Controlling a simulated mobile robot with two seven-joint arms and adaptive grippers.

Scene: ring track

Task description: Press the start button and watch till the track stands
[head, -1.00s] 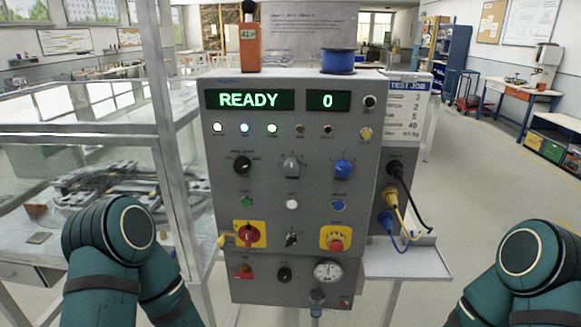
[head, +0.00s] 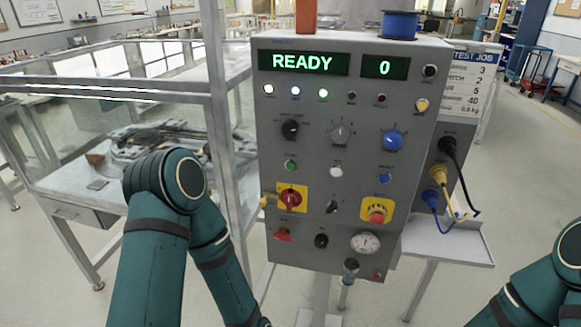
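A grey control panel (head: 350,110) stands upright in front of me. Its green displays read READY (head: 303,63) and 0 (head: 385,68). A small green button (head: 291,165) sits on its left side, beside a white button (head: 336,171) and a blue one (head: 385,178); their labels are too small to read. A red emergency-stop button on a yellow plate (head: 377,211) is at lower right. The ring track (head: 165,142) lies behind clear panes on the left, partly hidden by my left arm. Neither of my grippers shows; only arm links are in view.
A framed enclosure (head: 225,150) surrounds the track table. A red switch on yellow (head: 291,198), knobs and a gauge (head: 365,243) crowd the panel. A small side shelf (head: 445,240) and plugged cables (head: 450,190) are on its right. Floor to the right is open.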

